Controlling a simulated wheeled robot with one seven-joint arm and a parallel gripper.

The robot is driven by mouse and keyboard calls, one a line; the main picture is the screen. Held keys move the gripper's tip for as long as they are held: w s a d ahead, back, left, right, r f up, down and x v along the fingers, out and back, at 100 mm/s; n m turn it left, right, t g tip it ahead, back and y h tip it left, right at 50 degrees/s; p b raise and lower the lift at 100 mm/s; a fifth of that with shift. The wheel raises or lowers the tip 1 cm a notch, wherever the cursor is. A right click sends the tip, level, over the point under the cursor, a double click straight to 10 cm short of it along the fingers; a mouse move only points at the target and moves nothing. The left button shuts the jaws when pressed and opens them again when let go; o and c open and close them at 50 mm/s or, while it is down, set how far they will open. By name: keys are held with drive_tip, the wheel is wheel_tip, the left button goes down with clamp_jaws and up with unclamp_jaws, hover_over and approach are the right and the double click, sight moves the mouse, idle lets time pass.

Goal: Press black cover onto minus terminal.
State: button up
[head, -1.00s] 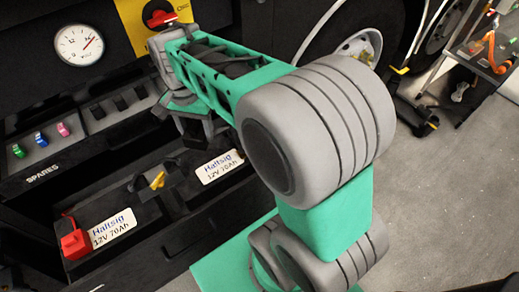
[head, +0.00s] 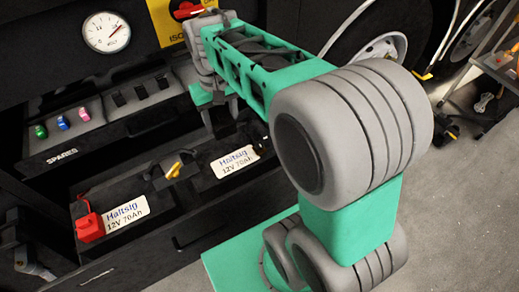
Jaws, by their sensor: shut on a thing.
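My gripper (head: 221,112) is above the back edge of the right battery, pointing down, partly hidden by my own arm. It is shut on the black cover, which is hard to make out against the dark background. The right battery (head: 205,193) and the left battery (head: 150,233) stand side by side in a dark open tray, each with a white label. A red cover (head: 89,227) sits on the left battery's left terminal. A yellow-topped part (head: 174,171) stands between the batteries. I cannot make out the minus terminal; my arm hides the right battery's far right end.
A spares shelf (head: 62,154) behind holds green, blue and pink pieces and several dark slots. A round gauge (head: 106,33) and a yellow sign with a red switch (head: 186,12) are on the back wall.

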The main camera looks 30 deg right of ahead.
sight(259, 144)
drive_tip(key=d+f+m+b, duration=0.1)
drive_tip(key=d+f+b, duration=0.1)
drive_tip(key=d+f, duration=0.1)
drive_tip(key=s+d+f+m+b, duration=0.1)
drive_tip(key=d+f+b, duration=0.1)
drive_tip(key=d, duration=0.2)
drive_tip(key=d+f+b, duration=0.3)
drive_tip(key=d, duration=0.1)
drive_tip(key=shift+s+f+m, duration=0.35)
drive_tip(key=shift+m, duration=0.05)
drive_tip(key=shift+w+r+n+p, duration=0.15)
drive_tip(key=shift+r+n+p, duration=0.15)
drive_tip(key=shift+n, duration=0.2)
drive_tip(key=shift+w+n, duration=0.2)
drive_tip(key=shift+n, duration=0.6)
drive_tip(key=shift+f+n, duration=0.25)
drive_tip(key=shift+n, duration=0.05)
wheel_tip(259, 144, down, 4)
drive_tip(key=b, duration=0.3)
drive_tip(key=shift+f+b, duration=0.1)
drive_tip(key=shift+b, duration=0.3)
drive_tip(key=shift+f+b, duration=0.55)
drive_tip(key=shift+f, duration=0.8)
drive_tip(key=shift+f, duration=0.55)
